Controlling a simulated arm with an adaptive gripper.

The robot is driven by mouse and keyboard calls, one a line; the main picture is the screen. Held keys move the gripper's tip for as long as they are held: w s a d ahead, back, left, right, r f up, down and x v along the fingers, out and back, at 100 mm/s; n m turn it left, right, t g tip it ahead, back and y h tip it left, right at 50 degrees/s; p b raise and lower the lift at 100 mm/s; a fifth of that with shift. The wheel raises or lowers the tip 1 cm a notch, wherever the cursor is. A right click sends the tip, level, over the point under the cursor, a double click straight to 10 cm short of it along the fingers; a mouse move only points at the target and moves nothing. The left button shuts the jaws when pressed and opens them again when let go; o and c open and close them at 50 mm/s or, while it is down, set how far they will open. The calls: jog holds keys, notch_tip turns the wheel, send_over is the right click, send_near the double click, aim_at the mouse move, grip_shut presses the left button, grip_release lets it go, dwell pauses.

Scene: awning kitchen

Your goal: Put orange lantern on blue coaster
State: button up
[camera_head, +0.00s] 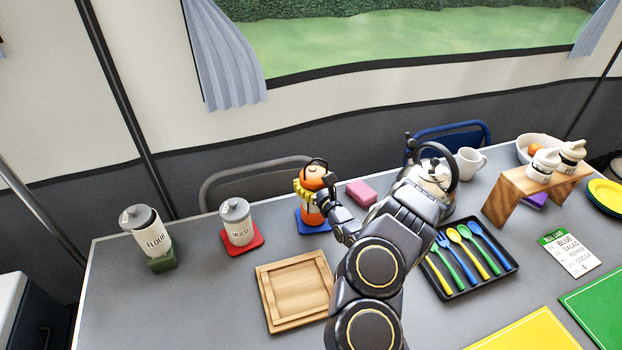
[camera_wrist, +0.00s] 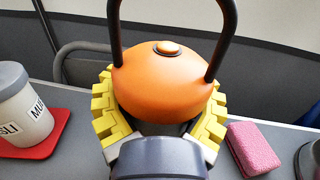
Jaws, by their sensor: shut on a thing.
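The orange lantern (camera_head: 313,177) has a rounded orange top and a dark handle. It stands upright over the blue coaster (camera_head: 303,222) at the back of the table. Whether its base touches the coaster is hard to tell. My gripper (camera_head: 309,190) is shut on the lantern, its yellow padded fingers on either side of the body. In the wrist view the lantern's orange top (camera_wrist: 160,85) fills the middle between the yellow fingers, and its base and the coaster are hidden.
A muesli jar (camera_head: 238,224) on a red coaster (camera_head: 257,240) stands to the left, with a flour jar (camera_head: 150,232) beyond it. A pink sponge (camera_head: 361,193) lies close on the right. A wooden tray (camera_head: 263,297) lies in front, and a kettle (camera_head: 437,178) stands further right.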

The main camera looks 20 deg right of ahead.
jog(key=o, duration=1.3)
jog(key=shift+f, duration=0.1)
jog(key=shift+c, duration=0.2)
